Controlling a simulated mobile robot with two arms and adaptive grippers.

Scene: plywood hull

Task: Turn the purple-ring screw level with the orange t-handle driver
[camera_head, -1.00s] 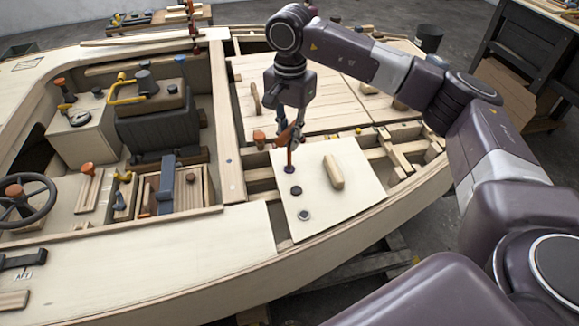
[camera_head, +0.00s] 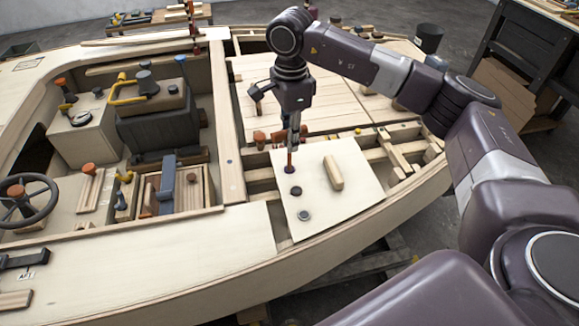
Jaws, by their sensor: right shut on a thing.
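My right gripper (camera_head: 294,128) points down over the pale square panel (camera_head: 350,205) and is shut on the orange t-handle driver (camera_head: 289,157). The driver stands about upright, its handle partly hidden by the fingers and its shaft pointing down. Its tip meets the purple-ring screw (camera_head: 289,169) near the panel's upper left; whether it is fully seated is too small to tell. My left gripper is not in view.
A pale wooden block grip (camera_head: 333,172) stands on the panel right of the screws. Open hull framing (camera_head: 400,150) lies beyond it. An orange-topped knob (camera_head: 259,138) is left of the gripper. A cockpit with a steering wheel (camera_head: 22,200) fills the left.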

